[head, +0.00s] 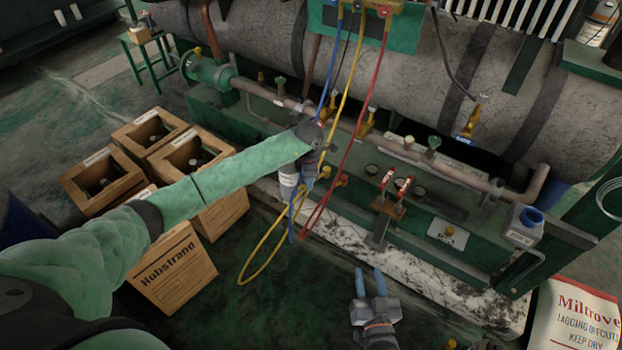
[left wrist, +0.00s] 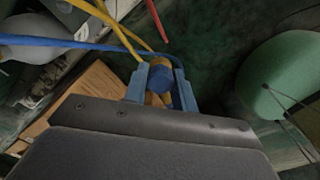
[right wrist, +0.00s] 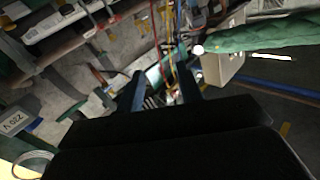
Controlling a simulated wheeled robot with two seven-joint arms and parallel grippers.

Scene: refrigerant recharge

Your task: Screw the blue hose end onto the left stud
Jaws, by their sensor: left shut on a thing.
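My left gripper (head: 309,182) is low in front of the machine's frame, beside a white cylinder. In the left wrist view, the left gripper (left wrist: 160,90) is shut on the blue hose end (left wrist: 159,78), a blue knob with yellow brass by it. The blue hose (head: 324,85) hangs from the gauge manifold (head: 375,5). Brass fittings (head: 365,128) stand along the pipe behind; I cannot tell which is the left stud. My right gripper (head: 371,283) is open and empty above the floor; its spread fingers (right wrist: 162,88) show in the right wrist view.
A yellow hose (head: 262,262) loops to the floor, and a red hose (head: 352,150) hangs close by. A bracket with red-topped parts (head: 385,208) stands on the frame. Wooden crates (head: 170,270) are at the left, and a Miltrove bag (head: 580,318) is at the lower right.

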